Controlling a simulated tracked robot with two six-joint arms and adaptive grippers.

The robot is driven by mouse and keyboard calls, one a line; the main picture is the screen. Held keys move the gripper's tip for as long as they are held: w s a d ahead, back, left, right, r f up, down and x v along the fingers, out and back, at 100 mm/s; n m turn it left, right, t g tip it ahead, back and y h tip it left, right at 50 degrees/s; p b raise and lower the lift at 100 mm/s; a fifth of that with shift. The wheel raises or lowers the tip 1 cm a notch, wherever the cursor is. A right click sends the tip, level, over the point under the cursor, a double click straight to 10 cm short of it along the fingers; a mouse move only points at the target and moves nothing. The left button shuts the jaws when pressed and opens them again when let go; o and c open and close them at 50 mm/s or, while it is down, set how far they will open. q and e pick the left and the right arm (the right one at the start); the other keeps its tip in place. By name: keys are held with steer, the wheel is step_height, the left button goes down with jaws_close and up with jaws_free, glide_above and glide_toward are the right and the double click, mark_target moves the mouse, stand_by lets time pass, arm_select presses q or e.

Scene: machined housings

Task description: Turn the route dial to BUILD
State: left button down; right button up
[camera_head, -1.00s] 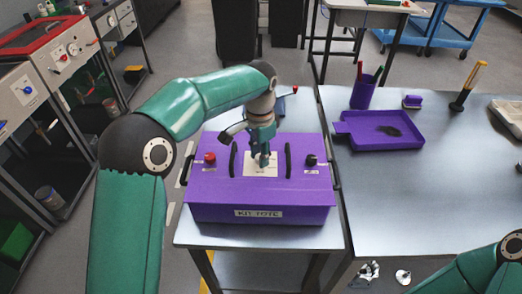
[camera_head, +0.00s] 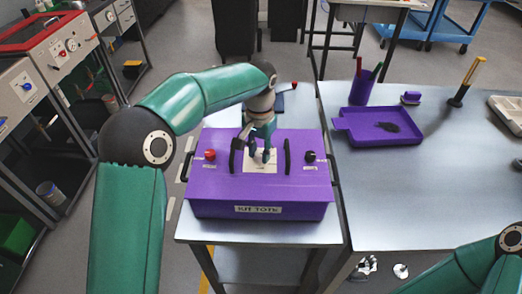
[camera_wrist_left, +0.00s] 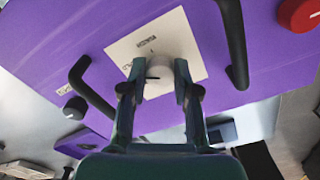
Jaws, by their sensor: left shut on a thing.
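The route dial (camera_wrist_left: 158,70) is a small pale round knob on this plate, seen in the left wrist view. My left gripper (camera_head: 262,158) points down onto the plate; in the left wrist view (camera_wrist_left: 158,84) its two fingers are closed on opposite sides of the dial. The plate's lettering is too small and turned to read surely. My right gripper is out of view.
A red knob (camera_head: 210,155) and a black knob (camera_head: 310,156) flank the handles on the box top. A purple tray (camera_head: 375,139) and a pen cup (camera_head: 363,94) stand on the table to the right. My right forearm shows at the lower right.

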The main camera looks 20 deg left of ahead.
mark_target(260, 153)
arm_select(q)
steer(key=c, duration=0.9)
jaws_free()
steer(key=shift+o, duration=0.2)
step_height(260, 153, up, 12)
steer(key=shift+f, duration=0.1)
